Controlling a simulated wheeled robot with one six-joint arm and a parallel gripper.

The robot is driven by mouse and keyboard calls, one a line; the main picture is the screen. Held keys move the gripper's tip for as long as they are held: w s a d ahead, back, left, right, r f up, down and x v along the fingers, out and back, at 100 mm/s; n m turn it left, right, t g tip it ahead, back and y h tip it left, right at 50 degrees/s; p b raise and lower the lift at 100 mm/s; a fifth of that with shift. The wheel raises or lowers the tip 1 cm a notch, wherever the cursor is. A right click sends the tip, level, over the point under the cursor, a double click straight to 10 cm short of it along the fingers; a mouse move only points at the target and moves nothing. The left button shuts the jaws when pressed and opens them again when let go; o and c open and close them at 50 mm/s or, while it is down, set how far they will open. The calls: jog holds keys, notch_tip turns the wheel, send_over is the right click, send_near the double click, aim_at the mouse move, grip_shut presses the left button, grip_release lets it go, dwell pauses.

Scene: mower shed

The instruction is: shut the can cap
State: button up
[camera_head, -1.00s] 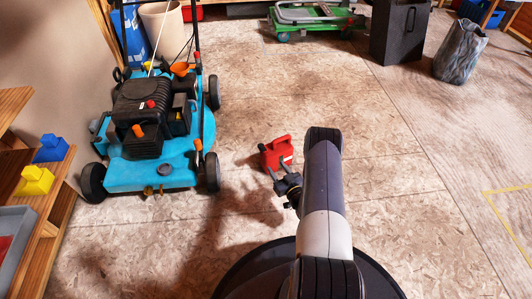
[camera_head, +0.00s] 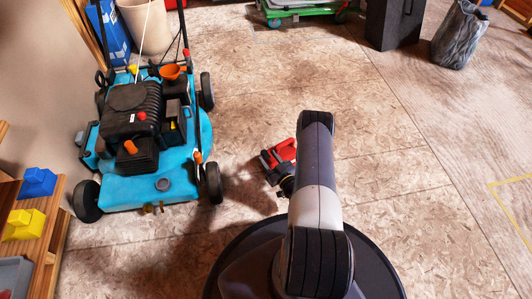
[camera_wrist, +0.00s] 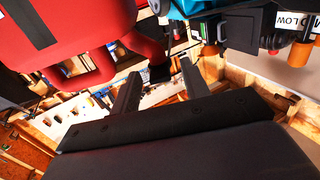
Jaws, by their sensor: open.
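The red can (camera_head: 284,150) stands on the floor right of the mower, partly hidden by my arm and gripper. In the wrist view the can (camera_wrist: 75,25) fills the upper left, very close, with a dark strip on its side. A red neck-like part (camera_wrist: 147,42) of it reaches toward my fingers. A small black piece (camera_wrist: 158,73), possibly the cap, shows between the fingertips; I cannot tell whether it is shut. My gripper (camera_wrist: 160,76) is open beside the can, its two dark fingers apart. In the head view the gripper (camera_head: 267,164) is small and dark against the can.
A teal mower (camera_head: 150,180) stands close left of the can. A wooden shelf with blue (camera_head: 38,183) and yellow (camera_head: 25,224) pieces is at the left edge. A black box (camera_head: 395,22) and grey bag (camera_head: 459,42) stand far right. The floor at right is clear.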

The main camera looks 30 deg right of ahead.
jog(key=shift+c, duration=0.4)
grip_shut()
jog(key=shift+f+b, duration=0.25)
jog(key=shift+b, duration=0.4)
jog(key=shift+r, duration=0.2)
jog(key=shift+o, duration=0.4)
grip_release()
